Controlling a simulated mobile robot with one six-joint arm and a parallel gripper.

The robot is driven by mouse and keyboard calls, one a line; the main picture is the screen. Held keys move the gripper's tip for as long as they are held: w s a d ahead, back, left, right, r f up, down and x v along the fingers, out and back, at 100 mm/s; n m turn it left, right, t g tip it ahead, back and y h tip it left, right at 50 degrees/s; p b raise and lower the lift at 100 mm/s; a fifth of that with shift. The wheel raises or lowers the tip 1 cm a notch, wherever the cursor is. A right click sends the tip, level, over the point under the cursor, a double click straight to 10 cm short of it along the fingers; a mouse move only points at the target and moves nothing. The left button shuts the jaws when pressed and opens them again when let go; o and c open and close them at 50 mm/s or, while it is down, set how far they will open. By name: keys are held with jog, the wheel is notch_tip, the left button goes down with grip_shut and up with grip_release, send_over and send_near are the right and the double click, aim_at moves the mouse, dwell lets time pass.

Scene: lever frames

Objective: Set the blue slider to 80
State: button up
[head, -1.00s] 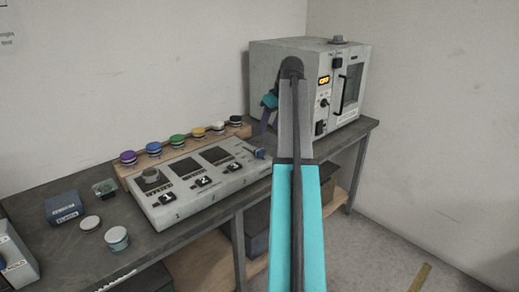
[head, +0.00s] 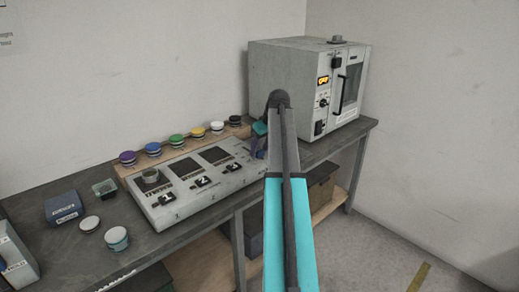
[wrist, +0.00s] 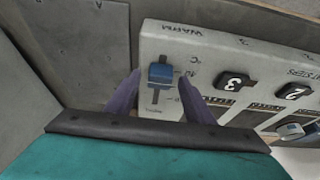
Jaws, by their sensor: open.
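The blue slider (wrist: 160,75) sits in a short dark slot at the end of the grey control panel (wrist: 215,42), beside a scale with small marks too blurred to read. My gripper (wrist: 164,84) is open, its two purple fingers on either side of the slider in the wrist view. I cannot tell whether either finger touches it. In the head view my gripper (head: 259,147) is low over the right end of the panel (head: 172,215) and hides the slider there.
Several numbered black switches (wrist: 236,82) line the panel beside the slider. Several coloured round-topped items (head: 177,142) stand on a wooden strip behind the panel. A grey oven (head: 285,75) stands to the right. Jars and a blue box (head: 63,207) are at the left.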

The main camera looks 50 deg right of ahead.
jog(key=shift+w+f, duration=0.1)
jog(key=shift+f, duration=0.15)
jog(key=shift+c, duration=0.3)
grip_shut()
jog(key=shift+w+d+r+p, duration=0.1)
jog(key=shift+w+p, duration=0.1)
jog(key=shift+w, duration=1.2)
jog(key=shift+w+d+f+p, duration=0.1)
jog(key=shift+w+d+p, duration=0.05)
jog(key=shift+w, duration=1.3)
jog(key=shift+w+d+r+p, duration=0.1)
jog(key=shift+w+p, duration=0.1)
jog(key=shift+w, duration=1.2)
jog(key=shift+o, duration=0.3)
grip_release()
jog(key=shift+w, duration=0.1)
